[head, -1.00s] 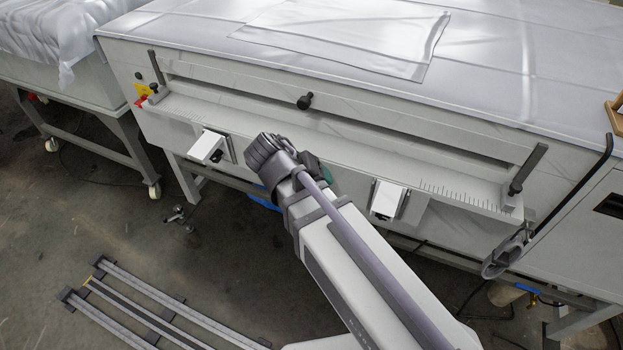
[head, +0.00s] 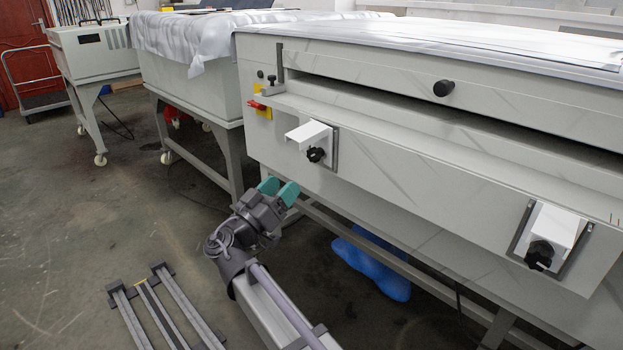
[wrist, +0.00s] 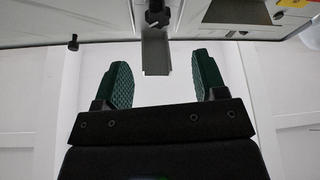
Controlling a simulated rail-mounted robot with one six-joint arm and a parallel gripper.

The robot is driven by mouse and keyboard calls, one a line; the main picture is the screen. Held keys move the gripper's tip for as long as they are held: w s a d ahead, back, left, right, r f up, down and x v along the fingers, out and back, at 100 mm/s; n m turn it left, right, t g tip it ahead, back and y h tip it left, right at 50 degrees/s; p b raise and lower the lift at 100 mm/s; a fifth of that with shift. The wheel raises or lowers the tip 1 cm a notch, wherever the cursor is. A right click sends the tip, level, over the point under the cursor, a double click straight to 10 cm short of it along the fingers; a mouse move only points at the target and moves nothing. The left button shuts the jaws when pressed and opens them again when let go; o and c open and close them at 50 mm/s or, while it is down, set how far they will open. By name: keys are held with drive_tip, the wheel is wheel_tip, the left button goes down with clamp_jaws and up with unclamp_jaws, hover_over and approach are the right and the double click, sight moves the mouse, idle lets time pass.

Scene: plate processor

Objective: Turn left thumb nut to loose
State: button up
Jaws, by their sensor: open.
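The left thumb nut (head: 316,154) is a black lobed knob under a white bracket (head: 308,134) on the machine's front panel. My gripper (head: 278,189) has teal fingertips, open and empty. In the head view it is below and left of the left nut, apart from it. In the wrist view the gripper (wrist: 163,78) shows its two fingers spread, with the bracket (wrist: 155,52) beyond the gap and the dark nut (wrist: 157,16) at the top edge, partly cut off. A second thumb nut (head: 539,255) sits under the right bracket (head: 555,226).
A red switch (head: 257,105) on a yellow plate is left of the left bracket. A ledge (head: 350,118) runs above both brackets, with a black round knob (head: 444,88) higher up. A blue object (head: 372,265) lies below the machine.

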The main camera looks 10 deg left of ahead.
sight(310, 158)
drive_tip(key=p+x, duration=0.4)
drive_tip(key=x, duration=0.6)
drive_tip(key=shift+r, duration=0.1)
drive_tip(key=shift+w+d, duration=0.3)
drive_tip(key=shift+w, duration=0.05)
drive_tip(key=c, duration=0.9)
drive_tip(key=shift+n, duration=0.5)
drive_tip(key=n+y+p, duration=0.1)
drive_tip(key=n+y, duration=0.1)
drive_tip(key=n, duration=0.1)
drive_tip(key=shift+s+r+n+t, duration=0.1)
drive_tip(key=shift+n+t, duration=0.2)
drive_tip(key=shift+n+y+p, duration=0.35)
drive_tip(key=shift+n+y, duration=0.65)
drive_tip(key=shift+n, duration=0.8)
